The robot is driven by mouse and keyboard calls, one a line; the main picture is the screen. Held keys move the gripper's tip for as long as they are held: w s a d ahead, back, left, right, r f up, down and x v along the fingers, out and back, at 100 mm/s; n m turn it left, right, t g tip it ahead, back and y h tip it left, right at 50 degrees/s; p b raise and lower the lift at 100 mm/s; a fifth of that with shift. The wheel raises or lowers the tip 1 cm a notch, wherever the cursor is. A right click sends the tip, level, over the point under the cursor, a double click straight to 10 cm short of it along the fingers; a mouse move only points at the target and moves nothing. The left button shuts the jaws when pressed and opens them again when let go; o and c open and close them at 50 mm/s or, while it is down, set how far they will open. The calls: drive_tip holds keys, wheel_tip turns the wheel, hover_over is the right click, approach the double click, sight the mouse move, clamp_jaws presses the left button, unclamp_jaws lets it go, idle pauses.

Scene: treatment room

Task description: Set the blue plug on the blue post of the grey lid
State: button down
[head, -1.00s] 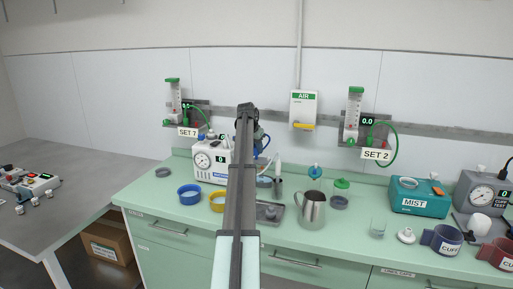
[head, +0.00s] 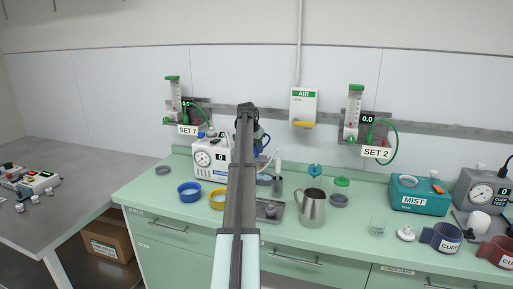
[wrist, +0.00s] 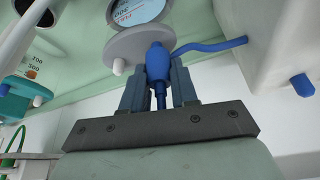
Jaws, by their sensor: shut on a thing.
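My gripper (wrist: 158,85) is shut on the blue plug (wrist: 157,62). The plug has a rounded body, with a blue tube running off to the right in the wrist view. A grey disc that looks like the grey lid (wrist: 128,48) is just beyond the plug, with a white post (wrist: 118,66) on its left. The plug overlaps the disc's right edge; I cannot tell whether they touch. The blue post of the lid is not visible, perhaps hidden behind the plug. In the head view my arm hides most of the gripper; some blue (head: 265,140) shows beside it.
A white device with a dial (head: 208,158) stands left of my arm. A blue peg (wrist: 303,85) sticks out of a white body in the wrist view. A metal jug (head: 312,208) and a grey tray (head: 283,214) stand near my arm. Blue (head: 189,192) and yellow rings lie left.

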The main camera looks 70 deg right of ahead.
drive_tip(key=shift+f, duration=0.75)
idle(0.7)
drive_tip(key=c, duration=0.8)
unclamp_jaws()
drive_tip(key=shift+r, duration=0.1)
drive_tip(key=shift+r, duration=3.4)
